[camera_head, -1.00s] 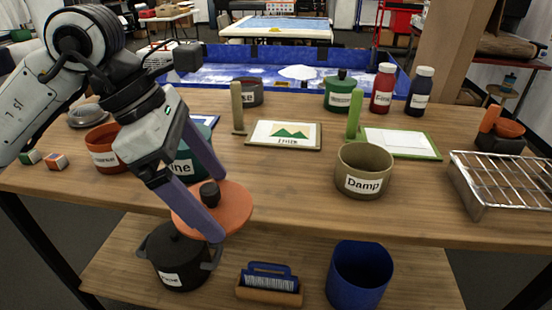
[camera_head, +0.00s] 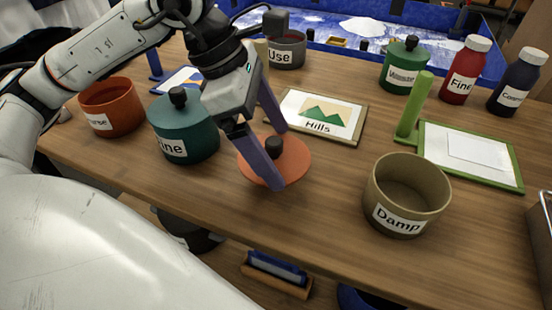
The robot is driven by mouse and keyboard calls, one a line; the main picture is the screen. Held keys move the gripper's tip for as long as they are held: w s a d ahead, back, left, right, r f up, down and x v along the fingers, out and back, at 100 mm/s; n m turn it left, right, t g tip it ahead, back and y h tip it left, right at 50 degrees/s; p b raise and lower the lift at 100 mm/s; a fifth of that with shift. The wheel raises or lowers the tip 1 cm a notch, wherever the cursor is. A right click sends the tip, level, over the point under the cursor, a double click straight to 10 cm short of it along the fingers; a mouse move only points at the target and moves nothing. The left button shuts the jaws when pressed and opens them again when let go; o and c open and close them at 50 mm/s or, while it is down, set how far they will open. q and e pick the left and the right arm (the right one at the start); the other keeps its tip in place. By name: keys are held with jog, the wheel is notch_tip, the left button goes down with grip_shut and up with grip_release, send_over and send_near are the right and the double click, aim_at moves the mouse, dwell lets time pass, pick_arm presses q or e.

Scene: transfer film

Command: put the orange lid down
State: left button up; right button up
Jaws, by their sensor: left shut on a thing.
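The orange lid (camera_head: 298,162) is a flat round disc with a dark knob (camera_head: 274,145). My left gripper (camera_head: 277,157) is shut on the lid, with one purple finger on either side of the knob. The lid is level, over the bare wood between the teal pot and the Damp pot; I cannot tell whether it touches the table (camera_head: 330,205). The open orange pot (camera_head: 112,108) stands at the left, its label partly readable. My right gripper is not in view.
The teal pot (camera_head: 185,132), labelled Fine, stands close left of the lid. The open Damp pot (camera_head: 408,190) stands to the right. The Hills picture board (camera_head: 350,131) lies behind. A green-framed board (camera_head: 500,181) lies farther right. Wood in front of the lid is clear.

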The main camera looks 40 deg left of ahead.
aim_at(274, 159)
pick_arm(q)
jog(key=shift+f, duration=1.95)
jog(key=shift+f+b, duration=0.2)
jog(key=shift+b, duration=0.25)
jog(key=o, duration=0.8)
jog(key=shift+c, duration=0.2)
jog(key=shift+r, duration=0.1)
jog(key=shift+r+p, duration=0.25)
jog(key=shift+p, duration=0.15)
jog(key=v, duration=1.1)
jog(key=shift+a+r+p, duration=0.25)
jog(key=shift+r+p, duration=0.05)
jog(key=shift+p, duration=0.05)
